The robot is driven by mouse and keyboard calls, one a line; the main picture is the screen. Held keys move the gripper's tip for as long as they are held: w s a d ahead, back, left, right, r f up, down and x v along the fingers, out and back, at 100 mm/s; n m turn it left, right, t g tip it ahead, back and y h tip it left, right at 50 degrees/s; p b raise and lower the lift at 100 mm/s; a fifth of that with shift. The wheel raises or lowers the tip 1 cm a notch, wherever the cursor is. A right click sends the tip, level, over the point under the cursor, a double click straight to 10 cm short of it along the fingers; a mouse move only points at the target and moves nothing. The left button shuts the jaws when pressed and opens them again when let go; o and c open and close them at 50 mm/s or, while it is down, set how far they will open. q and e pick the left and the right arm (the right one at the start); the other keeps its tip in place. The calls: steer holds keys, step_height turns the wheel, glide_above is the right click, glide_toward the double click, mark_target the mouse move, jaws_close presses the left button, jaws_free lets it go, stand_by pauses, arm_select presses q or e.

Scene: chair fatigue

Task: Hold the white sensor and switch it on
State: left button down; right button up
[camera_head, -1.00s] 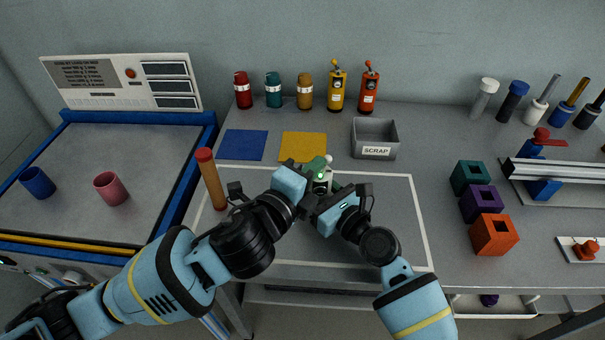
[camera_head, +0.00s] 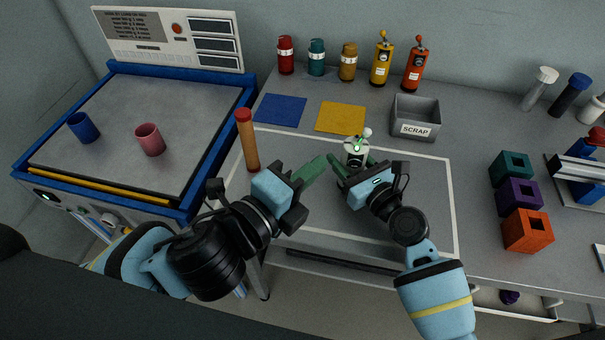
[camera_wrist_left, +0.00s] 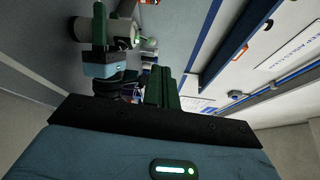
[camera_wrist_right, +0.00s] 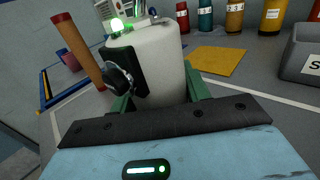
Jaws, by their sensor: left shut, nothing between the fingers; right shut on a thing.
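The left fingers also show in the left wrist view (camera_wrist_left: 160,87). The sensor's base is partly hidden by the right gripper.
An orange-brown, red-topped rod (camera_head: 248,142) stands left of the sensor. Blue (camera_head: 280,109) and yellow (camera_head: 341,118) mats and the scrap bin (camera_head: 416,130) lie behind. Coloured blocks (camera_head: 519,196) stand at right. A blue-edged tray (camera_head: 120,125) with two cups is at left.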

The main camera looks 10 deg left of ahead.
arm_select(q)
steer(key=shift+v, duration=1.1)
steer(key=shift+r, duration=0.15)
arm_select(e)
steer(key=o, duration=1.1)
steer(key=v, duration=1.2)
steer(key=shift+d, duration=0.1)
